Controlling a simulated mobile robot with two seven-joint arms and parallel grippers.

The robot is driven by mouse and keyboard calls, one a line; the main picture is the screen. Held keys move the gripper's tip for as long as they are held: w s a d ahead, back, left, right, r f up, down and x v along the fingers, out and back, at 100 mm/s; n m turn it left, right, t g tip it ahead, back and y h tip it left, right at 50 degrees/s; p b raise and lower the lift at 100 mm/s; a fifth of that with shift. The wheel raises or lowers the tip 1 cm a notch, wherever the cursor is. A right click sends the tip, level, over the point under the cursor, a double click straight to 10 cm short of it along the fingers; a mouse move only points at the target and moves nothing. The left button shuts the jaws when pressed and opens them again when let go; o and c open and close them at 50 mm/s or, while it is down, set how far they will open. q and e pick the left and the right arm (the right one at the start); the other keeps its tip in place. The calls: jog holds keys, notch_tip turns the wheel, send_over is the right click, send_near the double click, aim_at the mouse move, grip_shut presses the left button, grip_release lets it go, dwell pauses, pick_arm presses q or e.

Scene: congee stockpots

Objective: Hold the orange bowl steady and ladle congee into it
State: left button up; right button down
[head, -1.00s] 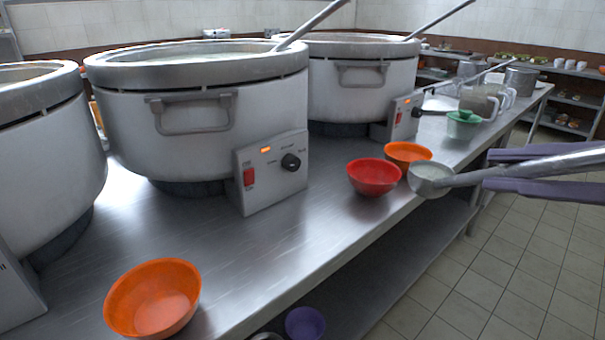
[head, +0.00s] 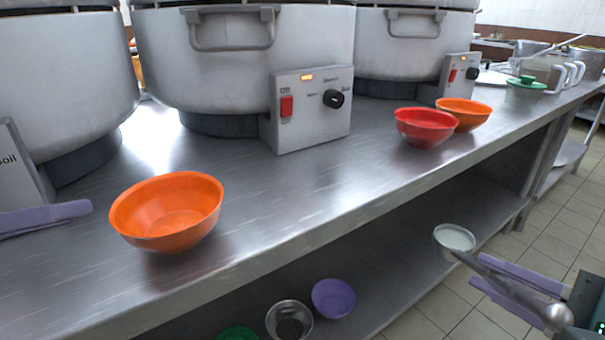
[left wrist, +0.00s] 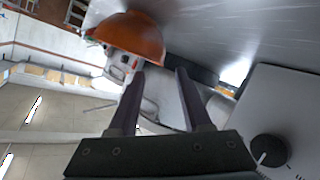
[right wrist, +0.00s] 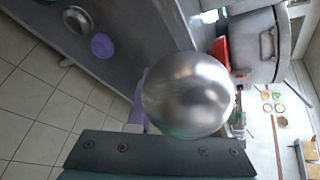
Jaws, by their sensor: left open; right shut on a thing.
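The near orange bowl (head: 167,210) stands upright and empty on the steel counter, near its front edge. It also shows in the left wrist view (left wrist: 132,38). My left gripper (head: 88,208) is only partly in view at the left edge, just left of the bowl and apart from it. In the left wrist view its two fingers (left wrist: 160,72) are spread with nothing between them. My right gripper (head: 482,268) is shut on the ladle (head: 500,285). The ladle's cup holds white congee (head: 457,238) and hangs beyond the counter's front edge. The cup's underside fills the middle of the right wrist view (right wrist: 188,92).
Large stockpots (head: 240,65) stand behind, one with a control box (head: 312,108). A red bowl (head: 425,128) and a second orange bowl (head: 464,114) sit further right. A purple bowl (head: 333,298) and a metal bowl (head: 289,322) are on the lower shelf. Counter between the bowls is clear.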

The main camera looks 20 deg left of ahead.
aim_at(122, 204)
pick_arm(q)
jog(key=x, duration=1)
jog(key=shift+d, duration=0.1)
grip_shut()
jog(key=shift+f, duration=0.1)
dwell(0.6)
